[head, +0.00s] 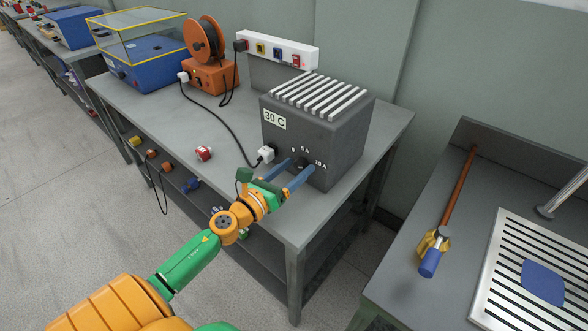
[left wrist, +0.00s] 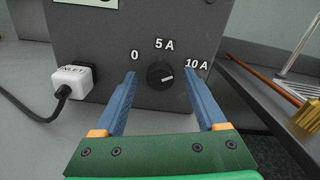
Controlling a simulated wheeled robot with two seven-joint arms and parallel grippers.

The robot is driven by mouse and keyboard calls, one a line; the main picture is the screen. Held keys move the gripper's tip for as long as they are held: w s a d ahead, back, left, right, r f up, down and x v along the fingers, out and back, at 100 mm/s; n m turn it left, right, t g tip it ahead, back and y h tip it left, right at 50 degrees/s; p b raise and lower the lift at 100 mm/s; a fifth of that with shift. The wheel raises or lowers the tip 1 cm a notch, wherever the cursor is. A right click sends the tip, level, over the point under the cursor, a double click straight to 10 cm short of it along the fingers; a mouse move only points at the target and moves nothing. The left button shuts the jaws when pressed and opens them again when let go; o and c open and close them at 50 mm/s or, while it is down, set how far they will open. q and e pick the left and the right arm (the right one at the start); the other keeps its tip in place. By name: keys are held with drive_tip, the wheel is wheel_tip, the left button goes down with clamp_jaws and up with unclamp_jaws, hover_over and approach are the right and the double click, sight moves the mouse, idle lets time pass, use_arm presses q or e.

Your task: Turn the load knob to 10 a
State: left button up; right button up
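The dark grey load box (head: 345,130) stands on the grey bench in the head view, with white ribs on top and a "30 C" label. Its front carries a round black load knob (left wrist: 160,75) under the marks 0, 5 A and 10 A (left wrist: 197,64). The knob's white pointer line lies to the right of its centre, roughly level, on the 10 A side. My left gripper (head: 299,166) is in front of the box, its blue fingers spread. In the left wrist view the fingers stand either side of the knob with gaps. My right gripper is not in view.
A white inlet plug (left wrist: 76,80) with a black cable sits left of the knob. A red plug (head: 204,153) lies on the bench. An orange cable reel (head: 207,45) and a white socket strip (head: 280,50) are behind. Another bench with a slatted tray (head: 490,300) is at right.

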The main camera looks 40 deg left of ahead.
use_arm(q)
drive_tip(key=shift+s, duration=0.1)
drive_tip(key=s, duration=0.2)
drive_tip(key=s+b, duration=0.1)
drive_tip(key=s, duration=0.3)
drive_tip(key=shift+s+a+f+b, duration=0.15)
drive_tip(key=shift+s+a+b, duration=0.1)
drive_tip(key=shift+b, duration=0.15)
drive_tip(key=shift+s, duration=0.3)
